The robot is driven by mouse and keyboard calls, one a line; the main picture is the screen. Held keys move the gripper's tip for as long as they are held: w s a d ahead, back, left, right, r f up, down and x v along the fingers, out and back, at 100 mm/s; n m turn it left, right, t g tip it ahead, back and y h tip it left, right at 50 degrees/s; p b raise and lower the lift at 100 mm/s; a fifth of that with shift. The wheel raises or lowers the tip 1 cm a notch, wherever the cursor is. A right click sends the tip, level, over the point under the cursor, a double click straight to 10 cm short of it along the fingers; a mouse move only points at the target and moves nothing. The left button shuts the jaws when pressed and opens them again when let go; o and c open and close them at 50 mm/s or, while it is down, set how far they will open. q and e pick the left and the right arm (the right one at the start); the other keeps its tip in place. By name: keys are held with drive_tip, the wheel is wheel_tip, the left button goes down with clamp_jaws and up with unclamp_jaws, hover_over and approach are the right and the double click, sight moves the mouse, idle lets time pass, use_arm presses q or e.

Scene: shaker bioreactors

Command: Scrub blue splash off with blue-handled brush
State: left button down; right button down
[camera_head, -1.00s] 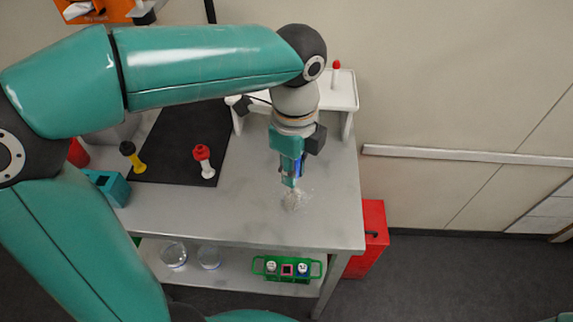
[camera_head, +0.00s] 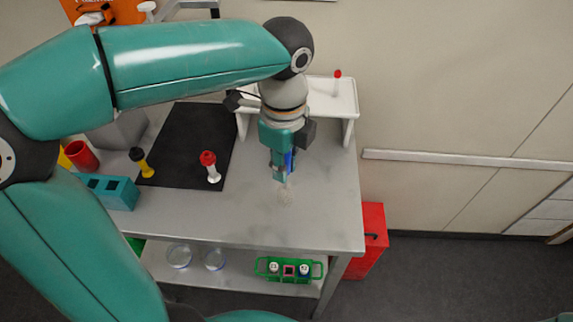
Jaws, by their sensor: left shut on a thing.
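My left gripper (camera_head: 280,170) points down over the grey table (camera_head: 325,215) and is shut on the blue-handled brush (camera_head: 289,161). Only a strip of the blue handle shows beside the fingers. The brush's lower end is at a small pale, whitish patch (camera_head: 286,196) on the tabletop; whether the bristles touch it is too small to tell. No clear blue colour shows in the patch. My right gripper is not in view.
A red-topped brush (camera_head: 210,167) and a yellow brush with a black top (camera_head: 142,162) stand at the black mat (camera_head: 188,130). A teal block (camera_head: 122,194) and red cup (camera_head: 81,155) are left. A white shelf (camera_head: 345,100) stands behind. The front right tabletop is clear.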

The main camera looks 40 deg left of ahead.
use_arm(q)
drive_tip(key=shift+r+p, duration=1.85)
drive_tip(key=shift+r, duration=0.5)
drive_tip(key=shift+f, duration=0.1)
